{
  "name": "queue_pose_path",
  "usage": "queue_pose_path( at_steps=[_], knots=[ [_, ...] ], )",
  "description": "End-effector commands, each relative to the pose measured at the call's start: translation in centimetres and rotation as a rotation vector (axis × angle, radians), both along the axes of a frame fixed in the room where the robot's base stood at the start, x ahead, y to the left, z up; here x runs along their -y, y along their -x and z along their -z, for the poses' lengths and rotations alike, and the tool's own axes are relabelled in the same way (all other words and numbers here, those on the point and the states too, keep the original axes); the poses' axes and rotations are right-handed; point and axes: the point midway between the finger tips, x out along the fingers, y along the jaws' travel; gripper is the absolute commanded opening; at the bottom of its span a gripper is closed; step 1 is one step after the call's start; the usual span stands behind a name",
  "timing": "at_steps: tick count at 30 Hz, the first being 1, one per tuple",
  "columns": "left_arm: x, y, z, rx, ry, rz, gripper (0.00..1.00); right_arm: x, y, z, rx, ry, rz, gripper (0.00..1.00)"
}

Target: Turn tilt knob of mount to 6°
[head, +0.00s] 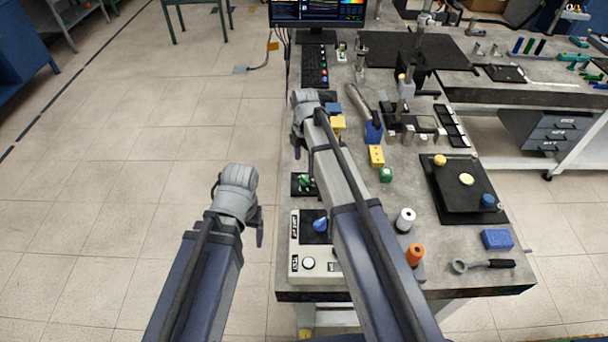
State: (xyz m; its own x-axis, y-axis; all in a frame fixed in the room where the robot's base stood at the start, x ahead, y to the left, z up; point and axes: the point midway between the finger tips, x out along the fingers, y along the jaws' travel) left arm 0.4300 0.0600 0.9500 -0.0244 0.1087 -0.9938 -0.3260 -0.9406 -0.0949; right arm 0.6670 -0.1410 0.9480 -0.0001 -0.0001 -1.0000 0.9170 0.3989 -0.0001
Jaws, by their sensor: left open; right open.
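A mount with a tilt knob is not clearly identifiable. A post stand with a grey clamp and dark head (405,88) stands mid-bench, but no knob or angle scale is readable on it. A beige panel (307,278) at the near left bench edge carries a blue knob-like piece (320,225) on a dark plate. My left gripper (259,228) is over the floor, left of the bench, open and empty, seen mostly from behind. My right gripper (299,132) is above the left side of the bench, open, its fingertips largely hidden by the wrist.
A black plate (450,205) holds small round pieces.

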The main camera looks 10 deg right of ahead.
Motion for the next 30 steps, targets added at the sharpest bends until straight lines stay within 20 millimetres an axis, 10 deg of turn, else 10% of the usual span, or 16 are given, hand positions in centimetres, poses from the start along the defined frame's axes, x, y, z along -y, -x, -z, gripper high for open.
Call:
queue_pose_path(
  at_steps=[18,30],
  knots=[
    [0.0,0.0,7.1,0.0,0.0,0.0,0.79,0.0,0.0,7.1,0.0,0.0,0.0,0.78],
    [0.0,0.0,7.3,0.0,0.0,0.0,0.79,0.0,0.0,7.3,0.0,0.0,0.0,0.76]
  ],
)
